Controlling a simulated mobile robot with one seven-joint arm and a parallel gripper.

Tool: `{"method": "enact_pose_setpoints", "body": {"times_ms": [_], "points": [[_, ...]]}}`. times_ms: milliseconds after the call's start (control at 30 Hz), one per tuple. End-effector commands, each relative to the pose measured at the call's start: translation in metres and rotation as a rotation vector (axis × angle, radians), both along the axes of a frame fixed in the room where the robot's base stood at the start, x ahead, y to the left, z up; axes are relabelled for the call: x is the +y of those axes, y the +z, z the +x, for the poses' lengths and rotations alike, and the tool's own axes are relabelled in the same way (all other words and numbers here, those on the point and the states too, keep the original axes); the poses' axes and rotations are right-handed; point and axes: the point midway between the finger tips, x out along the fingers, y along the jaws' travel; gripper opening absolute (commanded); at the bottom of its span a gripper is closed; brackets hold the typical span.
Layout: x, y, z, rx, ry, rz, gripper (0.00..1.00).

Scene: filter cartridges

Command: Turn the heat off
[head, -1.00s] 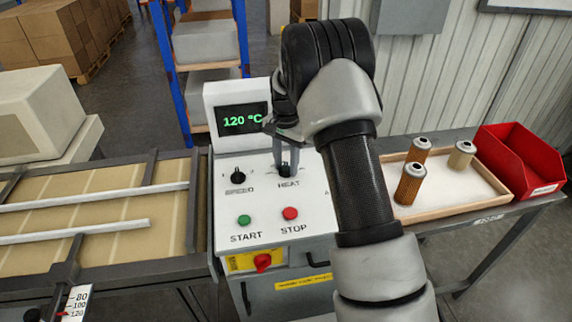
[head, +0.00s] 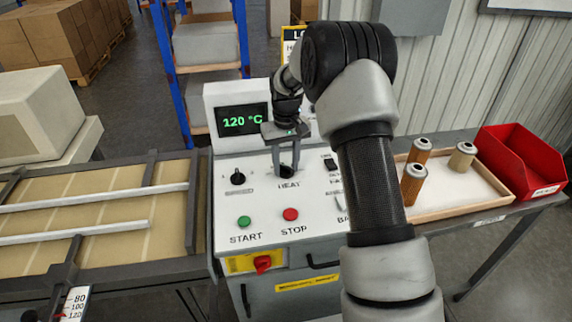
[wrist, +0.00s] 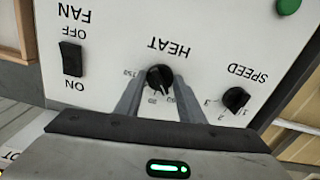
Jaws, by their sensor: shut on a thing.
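The black HEAT knob (head: 286,171) is on the white control panel (head: 262,195), right of the SPEED knob (head: 238,177). My gripper (head: 286,168) reaches down onto the HEAT knob, with its two fingers shut on the knob's sides. In the wrist view the HEAT knob (wrist: 159,78) sits between the fingertips, with a numbered scale around it. The display (head: 243,119) reads 120 °C in green. I cannot clearly tell which mark the knob points to.
The FAN switch (wrist: 72,58) sits beside HEAT. Green START (head: 244,222) and red STOP (head: 291,214) buttons lie in front, above a red-and-yellow switch (head: 262,263). A tray with filter cartridges (head: 413,183) and a red bin (head: 520,160) stand right; a conveyor (head: 100,215) is left.

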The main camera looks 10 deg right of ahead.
Motion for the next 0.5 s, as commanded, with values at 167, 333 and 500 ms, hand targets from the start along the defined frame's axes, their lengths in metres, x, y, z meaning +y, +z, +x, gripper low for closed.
{"method": "enact_pose_setpoints", "body": {"times_ms": [167,333,500], "points": [[-0.0004,0.0012,0.0007,-0.002,0.166,0.0,0.13],[0.0001,0.0013,0.0007,-0.002,0.321,0.0,0.13],[0.0,0.0013,0.0006,-0.002,0.457,0.0,0.13]]}}
